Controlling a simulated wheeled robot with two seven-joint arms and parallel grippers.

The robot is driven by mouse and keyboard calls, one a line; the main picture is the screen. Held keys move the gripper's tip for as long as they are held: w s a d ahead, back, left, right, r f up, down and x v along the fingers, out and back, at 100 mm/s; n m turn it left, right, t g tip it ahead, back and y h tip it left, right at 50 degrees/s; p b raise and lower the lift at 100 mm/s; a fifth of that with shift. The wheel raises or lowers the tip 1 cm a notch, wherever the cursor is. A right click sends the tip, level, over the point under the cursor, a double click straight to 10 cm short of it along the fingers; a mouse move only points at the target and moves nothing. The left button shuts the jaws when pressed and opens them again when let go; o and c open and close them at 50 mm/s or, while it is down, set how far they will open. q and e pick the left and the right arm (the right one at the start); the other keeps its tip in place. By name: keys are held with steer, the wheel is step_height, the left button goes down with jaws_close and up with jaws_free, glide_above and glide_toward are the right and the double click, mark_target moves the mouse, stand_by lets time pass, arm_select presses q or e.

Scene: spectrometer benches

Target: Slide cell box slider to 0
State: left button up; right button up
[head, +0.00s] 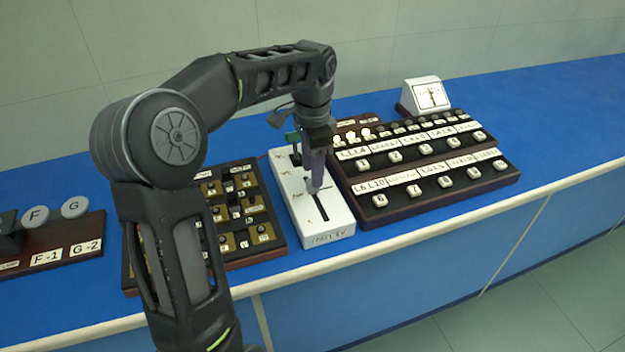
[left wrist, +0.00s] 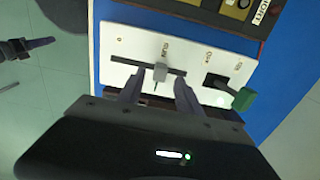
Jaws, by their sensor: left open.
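The white cell box (head: 330,228) sits on the blue bench; it also fills the upper middle of the left wrist view (left wrist: 120,45). A green-handled lever (left wrist: 243,99) stands at a second opening. My left gripper (head: 316,185) points down over the box. In the left wrist view its two fingers (left wrist: 159,78) are apart, with the knob between or just beyond their tips; contact cannot be told. My right gripper (left wrist: 40,43) shows partly at the left wrist view's left edge.
A dark board with brass blocks (head: 240,185) stands close left of the box. A key panel (head: 440,200) stands close right, with a white meter (head: 424,95) behind it. A wooden block with F and G discs (head: 55,240) is far left. The bench front edge is near.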

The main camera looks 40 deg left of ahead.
arm_select(q)
step_height(320, 180, down, 4)
steer(key=shift+f, duration=0.1)
jaws_close()
stand_by(0.5)
stand_by(1.0)
